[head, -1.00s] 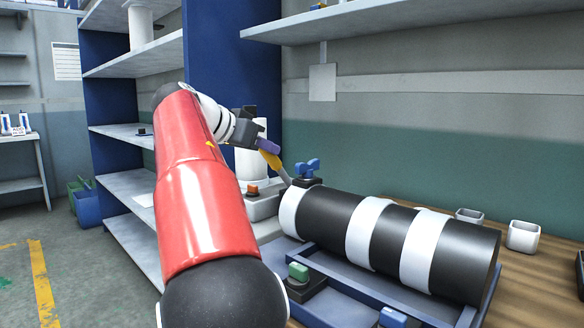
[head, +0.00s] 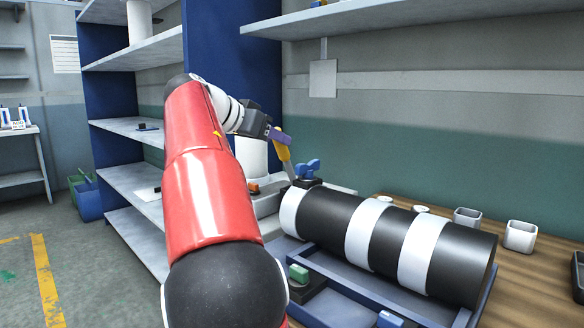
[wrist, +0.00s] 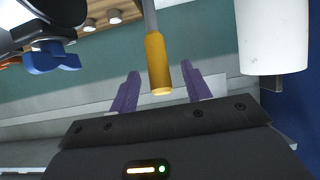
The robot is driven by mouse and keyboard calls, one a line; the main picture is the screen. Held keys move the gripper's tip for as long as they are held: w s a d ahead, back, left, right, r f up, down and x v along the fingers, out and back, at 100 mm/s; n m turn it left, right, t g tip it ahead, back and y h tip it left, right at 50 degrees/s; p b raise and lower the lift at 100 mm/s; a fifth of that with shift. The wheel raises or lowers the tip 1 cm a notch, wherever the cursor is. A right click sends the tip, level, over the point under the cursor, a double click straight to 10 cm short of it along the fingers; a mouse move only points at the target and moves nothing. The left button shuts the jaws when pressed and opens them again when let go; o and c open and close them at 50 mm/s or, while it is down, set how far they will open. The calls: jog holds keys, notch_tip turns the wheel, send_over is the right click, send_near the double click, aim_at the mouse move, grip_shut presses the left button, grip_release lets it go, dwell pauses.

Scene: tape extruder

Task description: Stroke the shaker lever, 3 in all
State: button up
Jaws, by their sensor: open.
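The lever has a yellow grip (head: 284,152) on a grey rod, beside the left end of a black-and-white drum (head: 335,215). It stands nearly upright, with a slight lean to the left. My gripper (head: 278,136) is at the top of the grip, with its purple fingers open. In the wrist view, the yellow grip (wrist: 157,65) lies between the two spread purple fingers of my gripper (wrist: 160,88), with gaps on both sides. The lever's base is partly hidden by the drum and nearby parts.
A blue knob (head: 307,168) is close to the right of the lever. A white cylinder (head: 251,157) stands behind my arm. A green button (head: 298,273) is in front of the drum. White cups (head: 520,236) stand at right. A blue shelf unit (head: 232,75) rises behind.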

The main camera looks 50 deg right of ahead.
jog(key=v, duration=0.6)
jog(key=shift+a+p, duration=0.2)
jog(key=shift+p, duration=0.2)
jog(key=shift+r, duration=0.15)
jog(key=s+v, duration=0.1)
jog(key=v, duration=0.7)
jog(key=s+a+f+n+t+y, duration=0.2)
jog(key=s+a+f+n+y, duration=0.2)
jog(key=f, duration=0.8)
jog(key=s+a+f+n+t+y, duration=0.2)
jog(key=s+a+f+n+y, duration=0.2)
jog(key=a+f+n, duration=0.4)
jog(key=s+a+f+n+t+y, duration=0.3)
jog(key=s+a+f+n+y, duration=0.2)
jog(key=a+f, duration=0.8)
notch_tip(320, 180, down, 5)
jog(key=shift+s+r+n+p, duration=0.2)
jog(key=shift+s+n+p, duration=0.2)
jog(key=shift+n, duration=0.7)
